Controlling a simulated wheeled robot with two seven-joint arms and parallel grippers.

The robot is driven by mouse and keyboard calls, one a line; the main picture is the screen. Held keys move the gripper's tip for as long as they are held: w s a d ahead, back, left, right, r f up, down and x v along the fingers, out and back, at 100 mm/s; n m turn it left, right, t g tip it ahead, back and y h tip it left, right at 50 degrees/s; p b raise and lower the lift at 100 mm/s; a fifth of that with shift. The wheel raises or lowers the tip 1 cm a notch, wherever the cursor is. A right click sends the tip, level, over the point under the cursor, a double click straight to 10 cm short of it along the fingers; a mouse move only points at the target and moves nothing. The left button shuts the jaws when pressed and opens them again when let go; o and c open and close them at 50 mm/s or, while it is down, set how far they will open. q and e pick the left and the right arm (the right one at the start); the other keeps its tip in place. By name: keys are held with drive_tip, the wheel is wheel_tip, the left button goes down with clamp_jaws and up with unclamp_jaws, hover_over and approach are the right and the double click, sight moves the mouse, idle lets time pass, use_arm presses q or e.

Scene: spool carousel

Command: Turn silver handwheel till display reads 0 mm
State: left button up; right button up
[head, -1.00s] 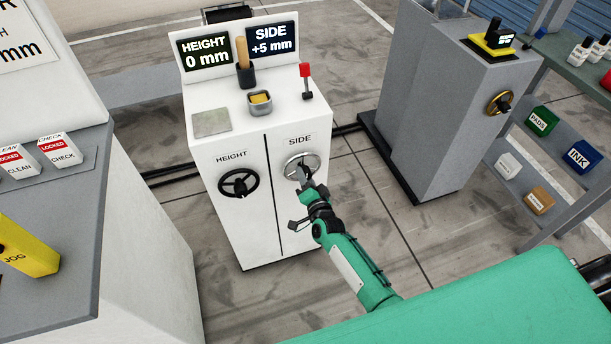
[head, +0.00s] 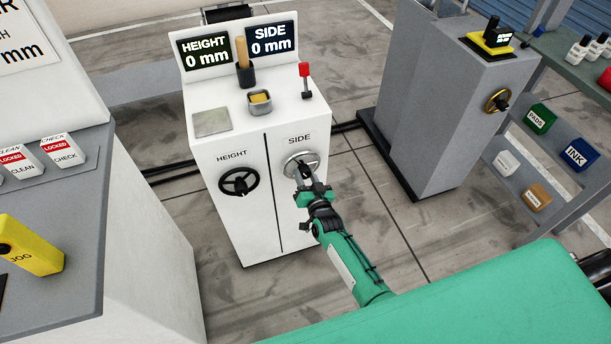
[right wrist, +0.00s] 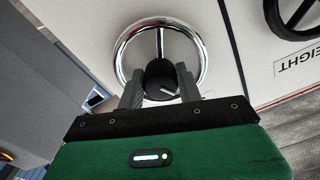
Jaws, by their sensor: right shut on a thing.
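The silver handwheel (head: 293,165) is on the right front of the white cabinet, under the word SIDE. The right wrist view shows its chrome rim (right wrist: 119,53) and dark hub close up. The SIDE display (head: 271,39) on top reads 0 mm. My right gripper (head: 305,170) is at the wheel, with its two grey fingers (right wrist: 158,88) on either side of the dark hub or knob, shut on the handwheel. The fingers hide part of the lower rim. My left gripper is not in view.
The black HEIGHT handwheel (head: 238,182) is left of the silver one, and the HEIGHT display (head: 206,52) reads 0 mm. A red-topped lever (head: 305,79), a brush pot and a small tin stand on the cabinet top. A grey cabinet (head: 435,90) stands to the right.

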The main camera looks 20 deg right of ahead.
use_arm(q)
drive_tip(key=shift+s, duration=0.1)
use_arm(e)
drive_tip(key=o, duration=1)
drive_tip(key=shift+s, duration=0.1)
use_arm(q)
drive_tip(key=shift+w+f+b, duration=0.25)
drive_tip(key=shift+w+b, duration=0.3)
use_arm(e)
drive_tip(key=s, duration=1.3)
drive_tip(key=shift+s+d, duration=0.2)
drive_tip(key=shift+s, duration=0.15)
